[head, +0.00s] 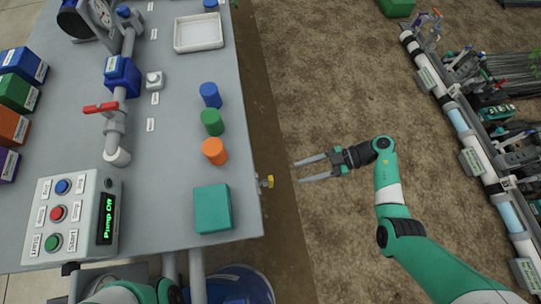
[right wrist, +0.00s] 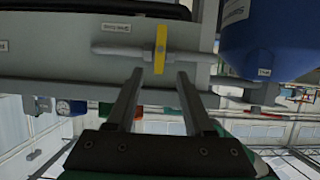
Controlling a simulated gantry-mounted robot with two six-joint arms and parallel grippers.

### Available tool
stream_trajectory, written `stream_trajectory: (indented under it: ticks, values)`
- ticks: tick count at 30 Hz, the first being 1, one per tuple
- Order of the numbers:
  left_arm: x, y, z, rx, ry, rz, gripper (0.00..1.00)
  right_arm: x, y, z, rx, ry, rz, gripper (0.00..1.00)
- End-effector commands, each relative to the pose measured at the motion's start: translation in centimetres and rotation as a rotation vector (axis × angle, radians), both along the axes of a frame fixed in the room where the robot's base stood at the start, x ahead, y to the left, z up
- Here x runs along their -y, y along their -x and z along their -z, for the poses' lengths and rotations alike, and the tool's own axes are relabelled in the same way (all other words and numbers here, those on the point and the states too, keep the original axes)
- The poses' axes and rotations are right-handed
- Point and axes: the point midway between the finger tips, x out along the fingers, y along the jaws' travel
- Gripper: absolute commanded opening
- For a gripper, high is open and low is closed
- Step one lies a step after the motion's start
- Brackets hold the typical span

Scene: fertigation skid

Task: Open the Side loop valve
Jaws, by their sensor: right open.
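The Side loop valve shows a yellow handle (right wrist: 161,50) across a horizontal grey pipe (right wrist: 118,51) in the right wrist view. The handle stands crosswise to the pipe. In the head view a small yellow part (head: 266,181) sticks out at the skid's right edge. My right gripper (head: 296,171) is open and empty, its fingers pointing left toward the valve, a short gap away. In the right wrist view its fingertips (right wrist: 158,74) lie either side of the handle's line, short of it. Green parts of my left arm show at the bottom of the head view; its gripper cannot be made out.
The grey skid top (head: 170,160) carries a red-handled valve (head: 100,108), a control box (head: 70,215) reading "Pump Off", and several coloured caps. A blue tank (right wrist: 262,35) stands close right of the valve in the right wrist view. Bare ground lies right of the skid.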

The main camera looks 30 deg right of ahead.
Motion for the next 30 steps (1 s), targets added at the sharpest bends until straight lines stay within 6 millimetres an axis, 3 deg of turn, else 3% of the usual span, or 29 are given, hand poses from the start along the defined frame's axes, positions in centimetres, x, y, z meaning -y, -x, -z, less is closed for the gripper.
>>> stream_trajectory:
  ticks: [5, 12, 18, 29, 30]
  values:
    - [0.0, 0.0, 0.8, 0.0, 0.0, 0.0, 0.0, -1.7, -0.5, 0.9, 0.0, 0.0, -0.005, 0.53]
    - [0.0, 0.0, 3.2, 0.0, 0.0, 0.0, 0.0, -6.5, -2.2, 3.2, 0.002, 0.0, -0.008, 0.53]
    - [0.0, 0.0, 4.5, -0.001, 0.0, 0.0, 0.0, -9.3, -3.3, 4.2, 0.002, 0.0, -0.005, 0.53]
    - [0.0, 0.0, 4.6, -0.001, 0.0, 0.0, 0.0, -10.1, -3.7, 4.2, 0.003, 0.0, -0.002, 0.53]
    - [0.0, 0.0, 4.6, -0.001, 0.0, 0.0, 0.0, -10.1, -3.7, 4.2, 0.003, 0.0, -0.002, 0.47]
